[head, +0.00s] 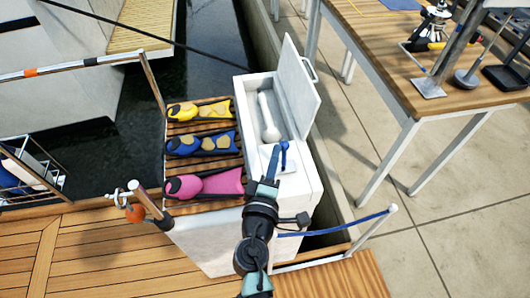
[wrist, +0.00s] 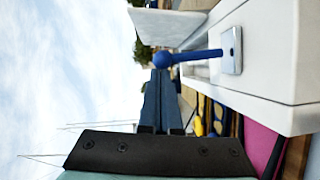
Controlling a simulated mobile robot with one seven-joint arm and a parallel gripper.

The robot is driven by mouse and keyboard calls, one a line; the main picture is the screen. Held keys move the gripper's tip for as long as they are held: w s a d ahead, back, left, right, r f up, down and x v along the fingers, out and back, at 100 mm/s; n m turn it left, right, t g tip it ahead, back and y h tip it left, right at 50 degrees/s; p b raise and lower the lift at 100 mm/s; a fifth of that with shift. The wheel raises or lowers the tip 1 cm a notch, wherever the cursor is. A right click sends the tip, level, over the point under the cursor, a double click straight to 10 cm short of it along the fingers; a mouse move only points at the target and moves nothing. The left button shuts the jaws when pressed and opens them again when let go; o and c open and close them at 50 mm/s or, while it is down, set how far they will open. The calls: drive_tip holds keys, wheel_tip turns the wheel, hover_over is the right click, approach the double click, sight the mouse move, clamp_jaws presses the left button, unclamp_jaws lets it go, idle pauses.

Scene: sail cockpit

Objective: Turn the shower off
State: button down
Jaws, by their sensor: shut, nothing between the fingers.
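A blue lever with a round knob (head: 284,146) stands up from a small metal plate on the white shower box (head: 311,190). In the wrist view, the lever (wrist: 195,55) sticks out from its square metal plate (wrist: 232,50). A white shower handset (head: 268,118) lies in the box's open compartment. My gripper (head: 273,155) is shut and empty, just left of the lever in the head view. In the wrist view its fingertips (wrist: 159,74) are close beside the knob. I cannot tell whether they touch it.
The box's lid (head: 298,85) stands open behind the lever. Yellow, blue and pink fins (head: 205,184) lie on slats to the left. A blue rail (head: 335,229) crosses at the lower right. A wooden table (head: 440,95) with tools stands at the upper right.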

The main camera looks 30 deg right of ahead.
drive_tip(key=shift+s+d+r+m+g+y+p, duration=0.1)
drive_tip(key=shift+s+d+m+g+y+p, duration=0.15)
drive_tip(key=shift+d+m+p, duration=0.6)
drive_tip(key=shift+s+d+m+g+y+p, duration=0.15)
drive_tip(key=shift+s+d+m+y+p, duration=0.15)
drive_tip(key=shift+d+m+p, duration=0.5)
drive_tip(key=shift+s+d+r+m+g+y+p, duration=0.15)
drive_tip(key=shift+d+m+y+p, duration=0.25)
drive_tip(key=shift+d+p, duration=0.75)
drive_tip(key=shift+s+a+f, duration=0.1)
drive_tip(key=shift+a, duration=0.05)
drive_tip(key=shift+p, duration=0.3)
